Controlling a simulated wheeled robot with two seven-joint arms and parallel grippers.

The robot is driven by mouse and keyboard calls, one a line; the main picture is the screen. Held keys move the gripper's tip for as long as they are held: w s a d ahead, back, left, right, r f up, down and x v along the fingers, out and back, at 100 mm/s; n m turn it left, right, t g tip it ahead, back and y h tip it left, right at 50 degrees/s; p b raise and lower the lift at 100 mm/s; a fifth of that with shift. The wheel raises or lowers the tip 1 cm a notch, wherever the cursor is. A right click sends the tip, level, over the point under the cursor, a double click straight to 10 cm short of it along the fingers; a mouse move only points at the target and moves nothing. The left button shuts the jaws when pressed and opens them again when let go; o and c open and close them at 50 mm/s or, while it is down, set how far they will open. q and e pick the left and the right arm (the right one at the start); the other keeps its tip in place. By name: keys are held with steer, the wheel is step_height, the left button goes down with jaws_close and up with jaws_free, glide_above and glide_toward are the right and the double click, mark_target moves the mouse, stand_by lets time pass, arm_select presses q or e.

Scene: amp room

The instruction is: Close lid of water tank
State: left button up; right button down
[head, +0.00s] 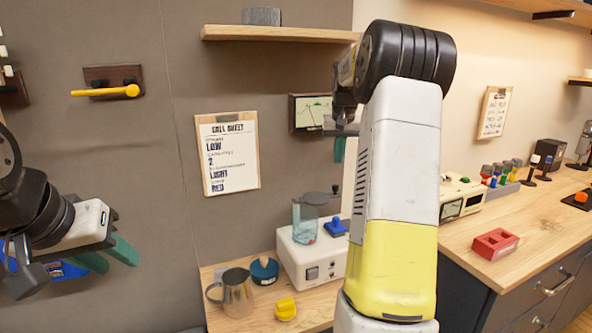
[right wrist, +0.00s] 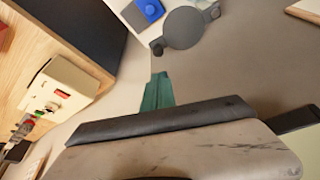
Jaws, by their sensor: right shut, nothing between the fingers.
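The water tank (head: 304,228) is a clear teal container standing on a white machine (head: 300,262) at the back of the wooden counter. Its grey lid (head: 316,198) lies across the tank's top and looks roughly level; I cannot tell whether it is fully seated. In the right wrist view the lid (right wrist: 182,28) is a grey disc with a small dark knob at its edge. My right gripper (head: 339,149) is shut and empty, above the tank and apart from it; its teal fingers (right wrist: 157,92) point toward the lid. My left gripper (head: 108,256) is open and empty at the far left.
A blue knob (head: 335,227) sits on the machine beside the tank. A metal pitcher (head: 236,293), a blue round pot (head: 265,270) and a yellow object (head: 285,308) stand in front. A shelf (head: 280,34) hangs above. A cream device (head: 461,198) stands on the right counter.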

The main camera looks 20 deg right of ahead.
steer(key=x, duration=1)
steer(key=shift+w, duration=0.1)
